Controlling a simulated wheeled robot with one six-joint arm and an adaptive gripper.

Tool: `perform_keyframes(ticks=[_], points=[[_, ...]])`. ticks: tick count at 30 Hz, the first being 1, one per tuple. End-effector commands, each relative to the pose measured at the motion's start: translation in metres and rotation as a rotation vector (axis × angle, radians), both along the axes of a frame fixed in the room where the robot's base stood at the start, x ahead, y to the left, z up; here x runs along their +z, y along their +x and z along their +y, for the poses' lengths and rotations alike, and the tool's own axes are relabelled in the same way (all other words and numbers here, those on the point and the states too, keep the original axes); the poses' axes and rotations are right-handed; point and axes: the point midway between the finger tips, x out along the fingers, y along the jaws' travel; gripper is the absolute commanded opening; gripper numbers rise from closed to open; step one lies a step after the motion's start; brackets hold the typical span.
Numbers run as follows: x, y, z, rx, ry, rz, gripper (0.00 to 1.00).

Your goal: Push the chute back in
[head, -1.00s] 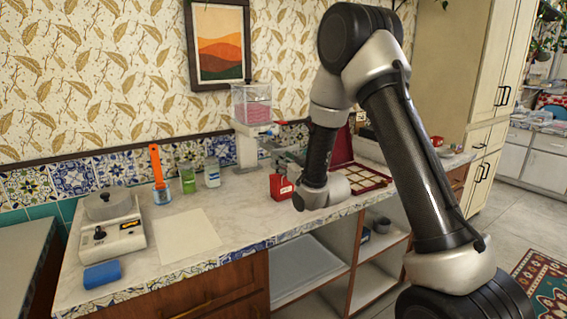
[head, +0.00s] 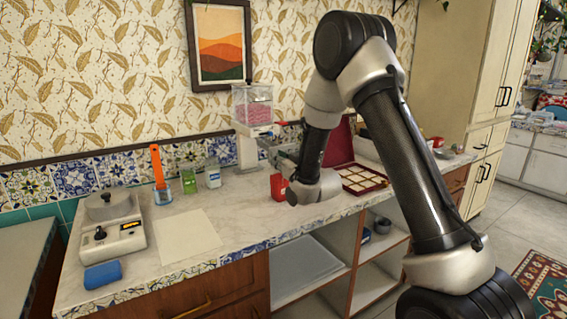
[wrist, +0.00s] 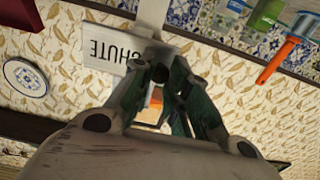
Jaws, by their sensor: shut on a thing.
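The dispenser stands at the back of the counter, with a white column (head: 247,152) and a clear hopper (head: 252,104) of pink beads. In the wrist view, a pale plate lettered "CHUTE" (wrist: 107,55) lies beside my gripper (wrist: 160,75). The fingers close together at the chute's grey end (wrist: 153,52), partly hiding it. In the head view my gripper (head: 268,143) is at the dispenser's front, just below the hopper. The contact itself is too small to make out there.
A red box (head: 279,186) stands below my gripper, and a red tray (head: 362,178) with pale squares lies to the right. A paper sheet (head: 188,236) lies in front.

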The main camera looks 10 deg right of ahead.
Motion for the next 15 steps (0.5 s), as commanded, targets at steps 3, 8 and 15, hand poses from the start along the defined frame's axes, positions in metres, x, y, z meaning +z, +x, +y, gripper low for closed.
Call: perform_keyframes(ticks=[3, 8, 15], points=[[0.0, 0.028, 0.01, 0.002, 0.0, -0.002, 0.0], [0.0, 0.065, 0.022, 0.001, 0.0, -0.002, 0.0], [0.0, 0.104, 0.034, 0.0, 0.001, -0.002, 0.0]])
